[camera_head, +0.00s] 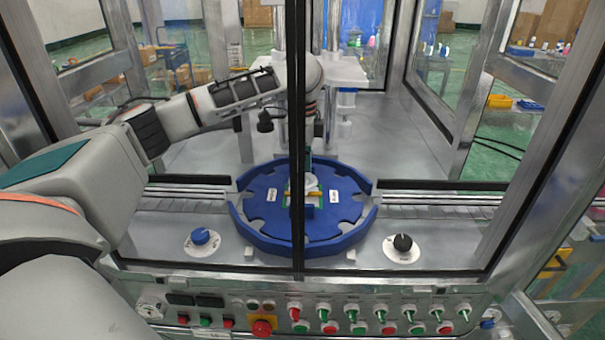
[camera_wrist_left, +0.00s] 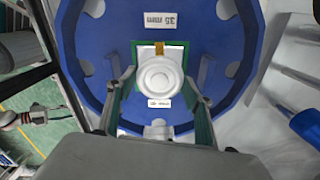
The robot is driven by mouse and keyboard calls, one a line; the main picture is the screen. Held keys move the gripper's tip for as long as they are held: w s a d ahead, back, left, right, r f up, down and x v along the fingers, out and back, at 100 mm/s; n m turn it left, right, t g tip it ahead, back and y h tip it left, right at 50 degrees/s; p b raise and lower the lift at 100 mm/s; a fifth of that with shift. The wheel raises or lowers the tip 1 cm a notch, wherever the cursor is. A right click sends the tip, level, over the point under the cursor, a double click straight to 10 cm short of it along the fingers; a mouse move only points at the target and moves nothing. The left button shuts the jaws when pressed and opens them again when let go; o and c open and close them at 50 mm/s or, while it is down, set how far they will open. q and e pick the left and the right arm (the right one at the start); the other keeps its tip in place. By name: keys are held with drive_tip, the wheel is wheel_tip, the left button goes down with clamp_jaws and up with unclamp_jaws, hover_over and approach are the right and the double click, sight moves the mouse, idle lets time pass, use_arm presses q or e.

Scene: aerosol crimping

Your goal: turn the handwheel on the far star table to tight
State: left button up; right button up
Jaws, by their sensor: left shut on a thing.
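The blue star table (camera_head: 345,215) stands inside the machine, behind a dark vertical frame post. Its white round handwheel (camera_wrist_left: 160,74) is at the middle in the left wrist view, with a small yellow piece at its far edge. My left gripper (camera_wrist_left: 158,90) reaches down over it from above, with its green-padded fingers on either side, shut on the handwheel. In the head view the left gripper (camera_head: 310,178) is partly hidden by the post. My right gripper is not in view.
A blue knob (camera_head: 200,236) and a black knob (camera_head: 403,242) sit on the front deck. A control panel (camera_head: 340,300) with buttons and switches runs along the front. Metal frame posts and clear panes surround the work space. Steel columns stand behind the table.

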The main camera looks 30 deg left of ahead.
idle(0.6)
use_arm(q)
drive_tip(key=o, duration=1.1)
drive_tip(key=shift+r, duration=3.8)
